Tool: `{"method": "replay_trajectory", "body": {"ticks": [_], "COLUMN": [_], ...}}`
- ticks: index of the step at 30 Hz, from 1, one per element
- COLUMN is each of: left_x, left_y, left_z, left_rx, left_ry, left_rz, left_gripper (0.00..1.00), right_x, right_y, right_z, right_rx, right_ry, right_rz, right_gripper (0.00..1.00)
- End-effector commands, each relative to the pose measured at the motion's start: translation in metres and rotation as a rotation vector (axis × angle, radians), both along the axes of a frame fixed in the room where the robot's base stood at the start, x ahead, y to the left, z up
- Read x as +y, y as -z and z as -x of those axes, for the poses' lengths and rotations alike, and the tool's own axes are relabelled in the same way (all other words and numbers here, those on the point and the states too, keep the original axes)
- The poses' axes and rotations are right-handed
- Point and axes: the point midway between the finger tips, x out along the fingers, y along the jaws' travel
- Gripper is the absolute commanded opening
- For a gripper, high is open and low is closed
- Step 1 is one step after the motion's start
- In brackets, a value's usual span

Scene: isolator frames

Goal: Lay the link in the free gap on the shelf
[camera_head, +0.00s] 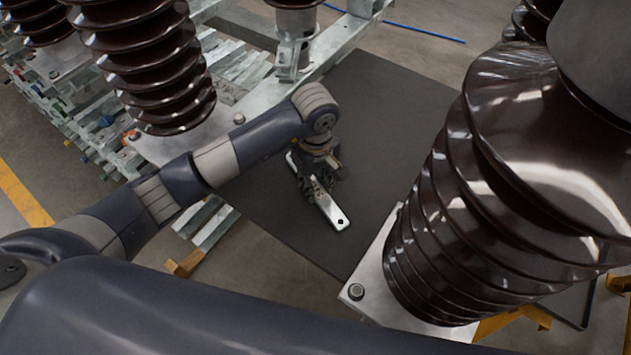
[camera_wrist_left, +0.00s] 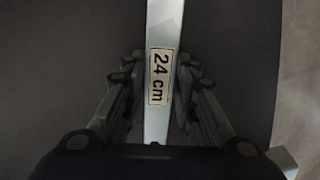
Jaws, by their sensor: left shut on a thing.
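The link is a flat silver metal bar (camera_head: 333,212) with a dark hole at its near end. My left gripper (camera_head: 318,182) is shut on it and holds it over a dark flat surface (camera_head: 390,110). My right gripper is not in view. I cannot make out a shelf with a free gap for certain.
Large brown ribbed insulators stand at the upper left (camera_head: 150,65) and at the right (camera_head: 480,190), both close to the dark surface. A grey metal frame (camera_head: 335,35) runs along the back. Several pale bars lie at the left (camera_head: 105,135). The dark surface is otherwise bare.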

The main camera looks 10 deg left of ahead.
Motion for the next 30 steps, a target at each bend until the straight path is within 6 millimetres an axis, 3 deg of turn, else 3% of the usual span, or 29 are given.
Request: {"method": "replay_trajectory", "body": {"ticks": [6,7,9,22,30], "left_x": [0.000,0.000,0.000,0.000,0.000], "left_y": [0.002,0.003,0.002,-0.004,-0.056], "left_z": [-0.001,0.000,0.000,0.000,-0.002], "left_rx": [-0.004,-0.001,0.001,-0.001,-0.008], "left_ry": [0.000,0.000,0.000,0.001,0.002], "left_rz": [0.001,-0.001,-0.001,0.000,-0.001], "left_gripper": [0.00,0.33,0.46,0.46,0.46], "right_x": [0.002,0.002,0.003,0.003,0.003], "right_y": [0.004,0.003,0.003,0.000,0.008], "right_z": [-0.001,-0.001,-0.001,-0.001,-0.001], "right_rx": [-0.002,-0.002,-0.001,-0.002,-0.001], "right_ry": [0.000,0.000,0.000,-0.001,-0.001], "right_rz": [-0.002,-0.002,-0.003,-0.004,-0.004], "right_gripper": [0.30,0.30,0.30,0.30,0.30]}}
